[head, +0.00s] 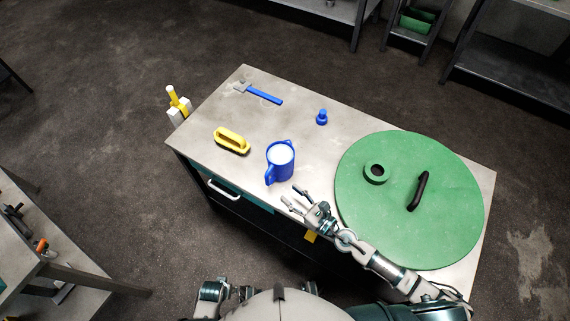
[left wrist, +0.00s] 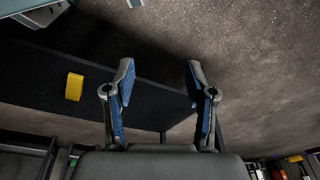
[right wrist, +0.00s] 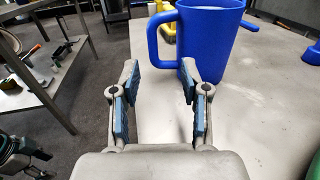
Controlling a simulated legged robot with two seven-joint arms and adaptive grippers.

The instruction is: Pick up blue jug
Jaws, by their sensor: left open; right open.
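The blue jug (head: 280,163) stands upright near the front edge of the grey workbench (head: 212,120), with white contents showing at its top. My right gripper (head: 297,196) is open and empty, just short of the jug on its near right side. In the right wrist view the jug (right wrist: 208,40) stands ahead of the open fingers (right wrist: 160,85), with its handle (right wrist: 158,40) on the left, beyond the gap between them. My left gripper (left wrist: 160,85) is open and empty in the left wrist view, facing the dark floor. In the head view its fingers are not clearly seen.
A large green lid (head: 400,215) with a black handle covers the bench's right side. Another table (head: 60,240) stands at lower left.

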